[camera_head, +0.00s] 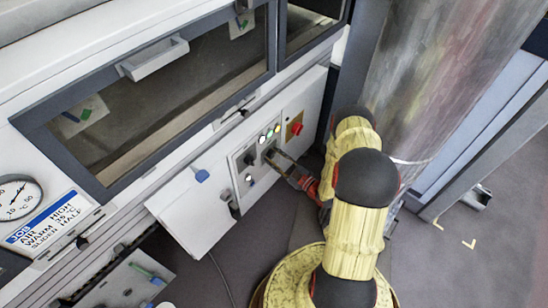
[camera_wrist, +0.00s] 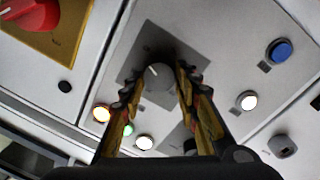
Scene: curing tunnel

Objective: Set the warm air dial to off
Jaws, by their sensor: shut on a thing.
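A round grey dial (camera_wrist: 158,80) with a white pointer line sits on a dark grey square plate (camera_wrist: 140,52) on the control panel. In the wrist view the pointer slants toward the upper left. The fingers of my gripper (camera_wrist: 160,88) are on both sides of the dial, shut on it. Any dial markings are too small or too blurred to read, so I cannot tell its setting. In the head view my gripper (camera_head: 270,158) reaches the panel from the right, and its fingertips hide the dial.
Lit lamps (camera_head: 270,132) sit above the dial. A red knob on a yellow plate (camera_head: 296,128) is to their right. A job card (camera_head: 48,219) reads air high, warm 35, slider half. Windows (camera_head: 160,95) rise behind.

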